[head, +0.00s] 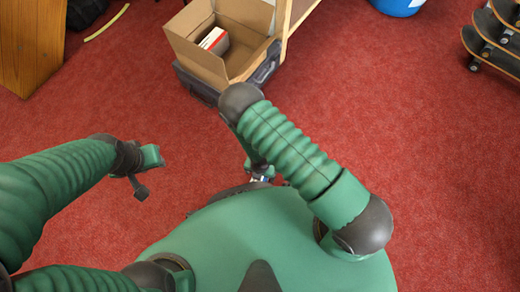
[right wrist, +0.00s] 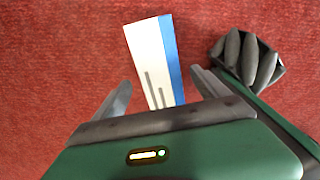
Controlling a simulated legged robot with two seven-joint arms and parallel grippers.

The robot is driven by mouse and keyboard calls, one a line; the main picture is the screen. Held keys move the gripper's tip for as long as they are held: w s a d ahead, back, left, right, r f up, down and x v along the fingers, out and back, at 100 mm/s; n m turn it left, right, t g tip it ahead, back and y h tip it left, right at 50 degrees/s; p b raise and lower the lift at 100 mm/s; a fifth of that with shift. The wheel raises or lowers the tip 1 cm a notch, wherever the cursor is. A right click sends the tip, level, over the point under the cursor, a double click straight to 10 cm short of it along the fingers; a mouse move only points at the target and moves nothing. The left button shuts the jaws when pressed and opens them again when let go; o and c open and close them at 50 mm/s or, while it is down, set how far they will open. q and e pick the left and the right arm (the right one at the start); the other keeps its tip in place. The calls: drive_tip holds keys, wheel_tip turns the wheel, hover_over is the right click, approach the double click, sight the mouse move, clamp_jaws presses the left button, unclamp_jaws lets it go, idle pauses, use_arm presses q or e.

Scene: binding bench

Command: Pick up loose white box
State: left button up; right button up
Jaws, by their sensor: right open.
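The loose white box (right wrist: 148,52), with a blue side, lies on the red carpet in the right wrist view. My right gripper (right wrist: 161,92) is open, with its two fingers apart on either side of the box's near end; I cannot tell whether they touch it. In the head view my right gripper is mostly hidden behind my arm, and only a small bit of white and blue shows there. My left gripper (head: 146,174) is over the carpet at the left, its fingers apart and empty.
An open cardboard box (head: 197,62) at the back holds a white and red box (head: 214,40) and stands on a dark case (head: 196,83). A wooden panel (head: 33,45) is at the far left, a blue bin (head: 398,5) and skateboards (head: 492,40) at the right. Carpet between is clear.

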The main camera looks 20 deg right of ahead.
wheel_tip(320, 180, down, 6)
drive_tip(key=b, duration=0.5)
drive_tip(key=shift+s+a, duration=0.1)
drive_tip(key=shift+s, duration=0.05)
drive_tip(key=shift+r, duration=0.2)
drive_tip(key=shift+c, duration=0.5)
drive_tip(key=c, duration=1.5)
drive_tip(key=shift+r+p, duration=0.15)
drive_tip(key=shift+p, duration=0.2)
wheel_tip(320, 180, up, 10)
drive_tip(key=p, duration=0.7)
drive_tip(key=shift+r, duration=0.2)
wheel_tip(320, 180, up, 23)
drive_tip(key=p, duration=2.2)
drive_tip(key=shift+r, duration=0.15)
